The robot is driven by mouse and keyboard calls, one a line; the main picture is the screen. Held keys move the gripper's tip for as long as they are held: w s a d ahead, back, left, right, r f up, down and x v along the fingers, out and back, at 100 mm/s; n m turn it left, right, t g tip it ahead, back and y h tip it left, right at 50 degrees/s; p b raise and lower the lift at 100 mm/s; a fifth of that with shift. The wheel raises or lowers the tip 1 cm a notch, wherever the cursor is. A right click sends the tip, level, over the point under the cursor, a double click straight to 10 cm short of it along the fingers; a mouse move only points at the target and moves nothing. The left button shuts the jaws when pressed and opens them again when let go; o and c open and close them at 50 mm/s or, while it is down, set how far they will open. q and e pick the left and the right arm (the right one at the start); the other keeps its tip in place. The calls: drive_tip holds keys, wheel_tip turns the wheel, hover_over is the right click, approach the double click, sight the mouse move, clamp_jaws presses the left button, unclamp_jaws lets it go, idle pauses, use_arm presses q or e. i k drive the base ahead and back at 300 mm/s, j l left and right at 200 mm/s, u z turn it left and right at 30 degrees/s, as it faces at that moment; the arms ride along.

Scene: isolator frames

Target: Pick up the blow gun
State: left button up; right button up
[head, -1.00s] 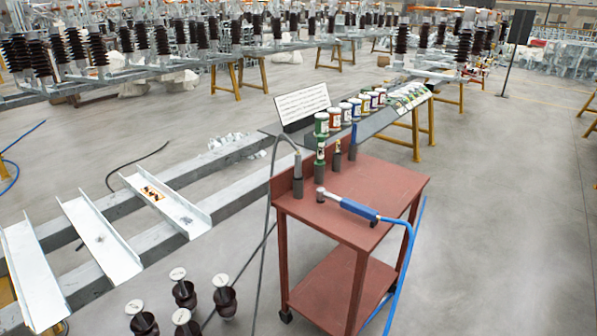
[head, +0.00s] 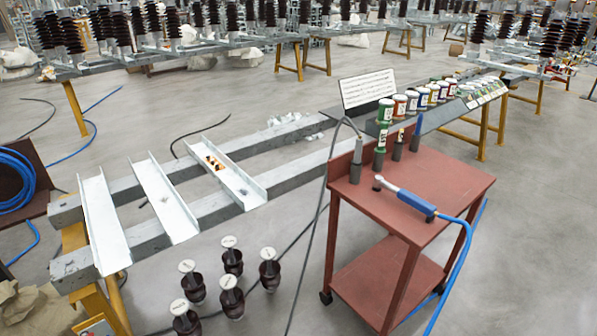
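A red cart (head: 440,200) stands right of the middle. On its top lies a tool with a silver shaft and blue handle (head: 415,202); a blue hose (head: 462,262) runs from the handle over the cart's right edge. At the top's back left corner, a slim tool (head: 358,150) stands in a grey holder (head: 355,173), with a dark hose looping down to the floor. I cannot tell for certain which of these two is the blow gun. Neither of my grippers is in view.
Several dark insulators (head: 231,262) stand on the floor to the left, near grey beams (head: 150,200).

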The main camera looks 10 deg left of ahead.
sight(359, 144)
drive_tip(key=i+l, duration=0.2)
drive_tip(key=i, duration=0.2)
drive_tip(key=i+l+z, duration=0.15)
drive_tip(key=i, duration=0.3)
drive_tip(key=i+l, duration=0.15)
drive_tip(key=i, duration=0.25)
drive_tip(key=z, duration=0.05)
